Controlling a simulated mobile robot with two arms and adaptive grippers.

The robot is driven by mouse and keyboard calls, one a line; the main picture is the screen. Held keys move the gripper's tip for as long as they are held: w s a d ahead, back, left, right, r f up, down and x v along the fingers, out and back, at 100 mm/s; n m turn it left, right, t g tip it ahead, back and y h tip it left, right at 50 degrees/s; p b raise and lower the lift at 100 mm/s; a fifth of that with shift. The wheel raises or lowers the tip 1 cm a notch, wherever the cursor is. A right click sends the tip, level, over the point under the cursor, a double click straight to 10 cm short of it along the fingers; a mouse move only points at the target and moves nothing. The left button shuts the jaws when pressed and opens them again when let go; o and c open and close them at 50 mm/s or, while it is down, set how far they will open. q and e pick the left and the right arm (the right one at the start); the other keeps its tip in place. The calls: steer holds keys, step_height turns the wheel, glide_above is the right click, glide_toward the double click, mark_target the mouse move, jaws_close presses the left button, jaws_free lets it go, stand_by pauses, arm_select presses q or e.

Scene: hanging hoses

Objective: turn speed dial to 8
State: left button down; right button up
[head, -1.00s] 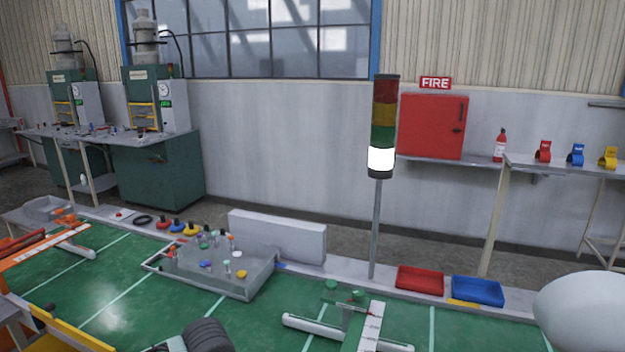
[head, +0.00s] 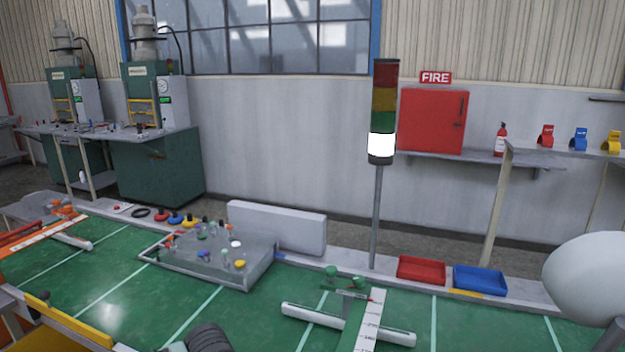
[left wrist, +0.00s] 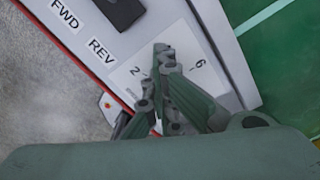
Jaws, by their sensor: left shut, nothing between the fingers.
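In the left wrist view a pale dial plate (left wrist: 205,68) with printed numbers lies under my left gripper (left wrist: 163,58). A 2 shows left of the fingers and a 6 to their right; no 8 can be made out. The grey-green fingers are shut with nothing between them, and their tips are over the plate's middle. They hide most of the dial's centre, so I cannot tell the knob's setting or whether the tips touch it. I cannot make out the left fingers in the head view. My right gripper is in neither view.
A black switch (left wrist: 120,10) sits beside the FWD and REV labels on the same panel. In the head view a grey tray of coloured parts (head: 210,276) is on the green surface (head: 110,310). A signal tower (head: 383,110) stands behind, near red (head: 420,270) and blue (head: 478,280) bins.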

arm_select(q)
steer(key=shift+s+f, duration=0.4)
steer(key=shift+f, duration=0.15)
steer(key=shift+w+d+b, duration=0.2)
steer(key=shift+b, duration=0.1)
steer(key=shift+w+d+b, duration=0.3)
steer(key=shift+w+d, duration=0.1)
steer(key=shift+w, duration=0.05)
steer(key=shift+w+d+r, duration=0.1)
steer(key=shift+w+d, duration=0.15)
steer(key=shift+w+d+r, duration=0.1)
steer(key=shift+d+r, duration=0.05)
steer(key=shift+d, duration=0.05)
steer(key=shift+w, duration=0.2)
steer(key=shift+w+b, duration=0.2)
steer(key=shift+b, duration=0.1)
step_height(320, 180, up, 6)
steer(key=p, duration=0.4)
steer(key=shift+a, duration=0.15)
